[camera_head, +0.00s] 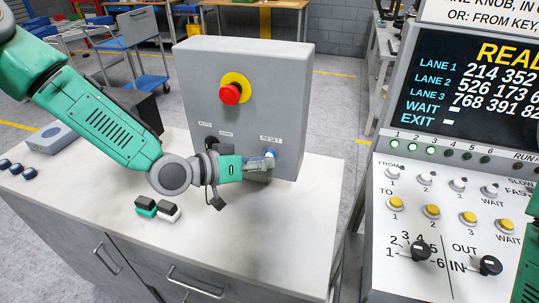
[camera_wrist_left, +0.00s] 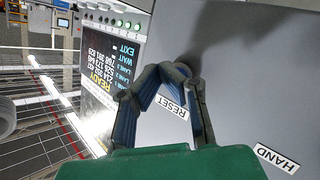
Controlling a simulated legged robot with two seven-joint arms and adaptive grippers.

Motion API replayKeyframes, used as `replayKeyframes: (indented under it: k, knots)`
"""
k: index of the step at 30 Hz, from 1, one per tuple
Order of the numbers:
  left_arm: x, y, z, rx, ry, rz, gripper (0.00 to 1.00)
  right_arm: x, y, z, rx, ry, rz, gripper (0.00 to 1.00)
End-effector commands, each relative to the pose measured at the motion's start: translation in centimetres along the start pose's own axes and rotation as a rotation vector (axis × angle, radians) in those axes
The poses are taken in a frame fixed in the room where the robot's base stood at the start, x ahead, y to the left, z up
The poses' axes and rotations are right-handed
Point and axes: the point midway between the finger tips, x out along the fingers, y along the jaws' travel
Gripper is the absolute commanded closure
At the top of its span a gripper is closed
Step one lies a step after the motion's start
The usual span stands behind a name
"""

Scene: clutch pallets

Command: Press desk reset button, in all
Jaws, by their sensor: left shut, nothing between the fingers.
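The grey control box (camera_head: 292,85) stands on the desk. Its blue reset button (camera_head: 270,153) sits low on the right of its front face, under the RESET label (camera_head: 271,140). My left gripper (camera_head: 268,162) is shut and empty, with its fingertips at the button. The button is partly covered by them; I cannot tell whether they touch it or whether it is pressed in. In the left wrist view the shut fingertips (camera_wrist_left: 165,74) are close to the box face beside the RESET label (camera_wrist_left: 172,106), and the button is hidden. My right gripper is not in view.
A red mushroom button (camera_head: 230,94) on a yellow disc sits higher on the box. A green-and-black and a white-and-black block (camera_head: 169,211) lie on the desk (camera_head: 240,255). A lit console (camera_head: 440,185) stands at the right. The desk front is mostly clear.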

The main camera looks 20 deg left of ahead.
Motion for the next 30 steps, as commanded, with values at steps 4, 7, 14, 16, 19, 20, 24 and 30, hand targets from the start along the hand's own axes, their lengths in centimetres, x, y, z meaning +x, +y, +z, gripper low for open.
replayKeyframes:
  k: [4,7,14,16,19,20,24,30]
  knots:
    - [0.03,-0.03,-0.01,0.0,0.0,0.0,1.0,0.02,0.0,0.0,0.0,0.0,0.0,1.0]
    - [0.1,-0.09,-0.06,0.001,0.0,0.0,1.0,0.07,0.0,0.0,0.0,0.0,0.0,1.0]
    - [0.3,-0.22,-0.2,0.001,0.001,0.0,1.0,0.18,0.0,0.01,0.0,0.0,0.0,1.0]
    - [0.35,-0.25,-0.24,0.001,0.001,0.0,1.0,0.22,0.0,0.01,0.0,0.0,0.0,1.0]
    - [0.44,-0.31,-0.3,0.001,0.0,0.0,1.0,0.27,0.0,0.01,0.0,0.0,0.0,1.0]
    - [0.46,-0.33,-0.32,0.001,0.0,0.001,1.0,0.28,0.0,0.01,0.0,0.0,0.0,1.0]
    - [0.59,-0.41,-0.41,0.001,0.0,0.001,1.0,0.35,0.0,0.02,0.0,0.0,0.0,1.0]
    - [0.72,-0.51,-0.53,0.0,0.0,0.0,1.0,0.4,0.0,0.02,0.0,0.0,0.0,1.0]
